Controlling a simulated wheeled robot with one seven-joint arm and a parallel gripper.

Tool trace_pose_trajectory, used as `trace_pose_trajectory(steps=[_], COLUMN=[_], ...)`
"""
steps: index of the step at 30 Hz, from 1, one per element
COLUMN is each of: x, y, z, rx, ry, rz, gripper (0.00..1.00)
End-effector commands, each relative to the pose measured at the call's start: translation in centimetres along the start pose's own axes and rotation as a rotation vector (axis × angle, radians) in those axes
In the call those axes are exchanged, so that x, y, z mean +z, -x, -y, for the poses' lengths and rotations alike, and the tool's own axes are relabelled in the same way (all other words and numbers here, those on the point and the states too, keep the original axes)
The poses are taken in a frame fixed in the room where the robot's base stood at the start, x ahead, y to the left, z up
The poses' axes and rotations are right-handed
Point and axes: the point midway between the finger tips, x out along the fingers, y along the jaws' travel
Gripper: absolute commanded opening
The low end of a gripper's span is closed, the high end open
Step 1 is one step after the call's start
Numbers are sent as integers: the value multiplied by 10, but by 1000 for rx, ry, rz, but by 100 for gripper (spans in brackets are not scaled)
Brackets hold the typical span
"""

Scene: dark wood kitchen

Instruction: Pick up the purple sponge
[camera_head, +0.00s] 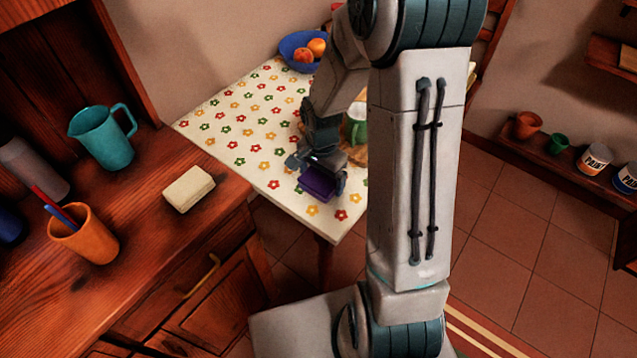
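The purple sponge (318,186) is at the near end of a table with a flowered cloth. My gripper (318,177) is over the table, pointing down, with its fingers on either side of the sponge. The fingers and the arm hide part of the sponge's upper side. I cannot tell whether the fingers press on it, or whether it rests on the cloth or hangs just above it.
The flowered tablecloth (235,133) bears a blue fruit bowl (288,46) and a green mug (356,128) partly behind my arm. On the wooden counter (150,240) at left are a teal jug (103,138), a cream block (188,189) and an orange cup (88,240).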

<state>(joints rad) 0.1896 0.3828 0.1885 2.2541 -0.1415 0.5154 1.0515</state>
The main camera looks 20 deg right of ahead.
Motion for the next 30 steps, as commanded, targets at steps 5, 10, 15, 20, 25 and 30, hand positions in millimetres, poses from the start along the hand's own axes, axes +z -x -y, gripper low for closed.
trace_pose_trajectory(steps=[5, 10, 15, 20, 25, 30], x=[0, 0, 0, -1, -1, -26], y=[0, 0, 2, 11, 33, 56], z=[0, 0, 0, 1, 1, 2], rx=[0, 0, -1, -2, -4, -3], ry=[0, 0, 0, 0, 0, -6], rz=[0, 0, -1, -3, -5, -3], gripper=[60, 60, 60, 60, 60, 60])
